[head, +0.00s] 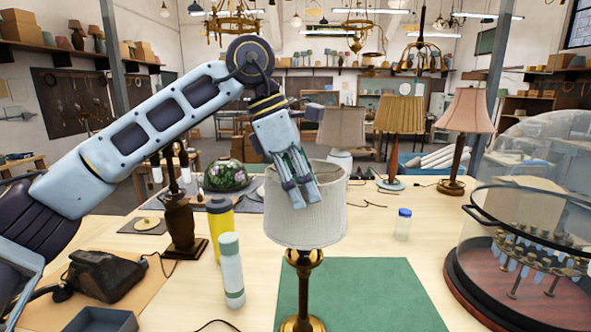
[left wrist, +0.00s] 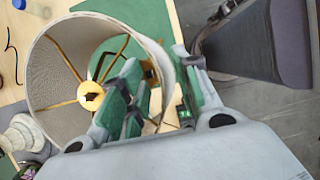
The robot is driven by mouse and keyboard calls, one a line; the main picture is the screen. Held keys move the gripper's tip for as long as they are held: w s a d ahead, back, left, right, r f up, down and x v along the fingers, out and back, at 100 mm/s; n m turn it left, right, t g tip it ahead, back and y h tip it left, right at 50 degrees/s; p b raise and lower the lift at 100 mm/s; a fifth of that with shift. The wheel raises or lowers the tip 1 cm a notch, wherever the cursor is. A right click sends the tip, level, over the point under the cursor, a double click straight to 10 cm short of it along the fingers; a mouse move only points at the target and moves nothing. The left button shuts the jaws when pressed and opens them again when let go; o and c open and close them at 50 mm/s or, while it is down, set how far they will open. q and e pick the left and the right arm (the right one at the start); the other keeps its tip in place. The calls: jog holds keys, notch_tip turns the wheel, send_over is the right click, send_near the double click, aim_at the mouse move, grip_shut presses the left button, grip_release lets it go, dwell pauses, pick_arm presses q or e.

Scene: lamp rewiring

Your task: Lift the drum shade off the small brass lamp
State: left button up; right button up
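The small brass lamp (head: 302,272) stands upright on a green mat, with the pale fabric drum shade (head: 306,228) on it. My left gripper (head: 303,196) comes down from above at the shade's upper rim. In the left wrist view, the shade (left wrist: 48,85) is seen from above, with brass spokes meeting at a central hub (left wrist: 91,95). My left gripper (left wrist: 162,95) is open there, its green-padded fingers apart, one over the shade's opening and the other outside its wall. The rim passes between them; contact cannot be told. My right gripper is not in view.
A yellow bottle (head: 220,222) and a pale bottle (head: 231,270) stand left of the lamp, near a dark wooden lamp base (head: 179,225). A small blue-capped jar (head: 403,225) and a glass-domed case (head: 520,255) are to the right. The green mat (head: 375,290) is bare right of the lamp.

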pick_arm(q)
jog(key=shift+d+f, duration=0.25)
jog(key=shift+f, duration=0.45)
jog(key=shift+c, duration=0.4)
grip_shut()
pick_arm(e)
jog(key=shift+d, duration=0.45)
pick_arm(q)
jog(key=shift+r, duration=0.15)
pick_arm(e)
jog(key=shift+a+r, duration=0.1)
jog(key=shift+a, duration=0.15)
